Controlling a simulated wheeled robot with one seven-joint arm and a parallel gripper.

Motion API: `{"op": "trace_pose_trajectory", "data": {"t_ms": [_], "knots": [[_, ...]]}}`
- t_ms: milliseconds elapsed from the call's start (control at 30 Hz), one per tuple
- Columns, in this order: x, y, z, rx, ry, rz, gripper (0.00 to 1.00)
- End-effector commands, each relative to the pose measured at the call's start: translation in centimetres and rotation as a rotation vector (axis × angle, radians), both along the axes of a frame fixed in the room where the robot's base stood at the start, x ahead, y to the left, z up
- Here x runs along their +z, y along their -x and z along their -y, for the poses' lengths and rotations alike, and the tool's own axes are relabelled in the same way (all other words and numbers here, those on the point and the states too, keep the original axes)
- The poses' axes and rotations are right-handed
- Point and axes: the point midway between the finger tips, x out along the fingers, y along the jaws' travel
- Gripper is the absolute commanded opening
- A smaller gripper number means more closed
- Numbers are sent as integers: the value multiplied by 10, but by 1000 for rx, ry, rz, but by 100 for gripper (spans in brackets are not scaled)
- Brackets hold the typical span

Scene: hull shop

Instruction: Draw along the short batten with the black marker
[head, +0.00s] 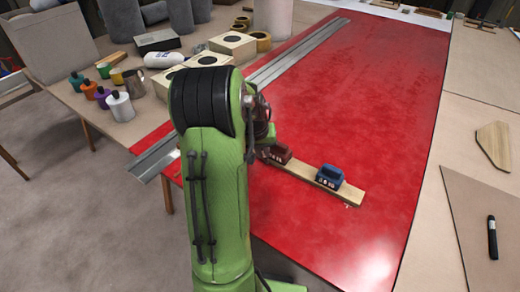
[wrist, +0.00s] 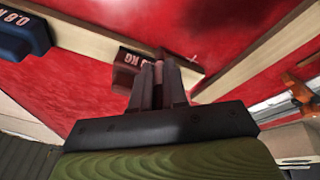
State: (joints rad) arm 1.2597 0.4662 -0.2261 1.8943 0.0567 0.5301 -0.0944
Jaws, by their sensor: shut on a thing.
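The short batten (head: 342,190) is a pale wooden strip on the red panel (head: 380,110). A dark red weight (head: 279,153) and a blue weight (head: 328,177) sit on it; its left end is hidden by my arm. In the wrist view the batten (wrist: 88,42) runs past the weights. A black pen-like marker (head: 492,237) lies on the right-hand board.
A long metal strip (head: 295,55) crosses the panel behind my arm. Small white marks lie near the batten's ends, one in the wrist view (wrist: 193,58). Bottles (head: 120,105), speaker-like boxes (head: 232,45) and rolls crowd the left table. The panel's right part is clear.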

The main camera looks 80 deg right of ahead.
Motion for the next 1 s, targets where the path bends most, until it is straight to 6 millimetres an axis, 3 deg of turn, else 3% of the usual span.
{"op": "trace_pose_trajectory", "data": {"t_ms": [1000], "knots": [[0,29,-13,-1,-1,0,0]]}}
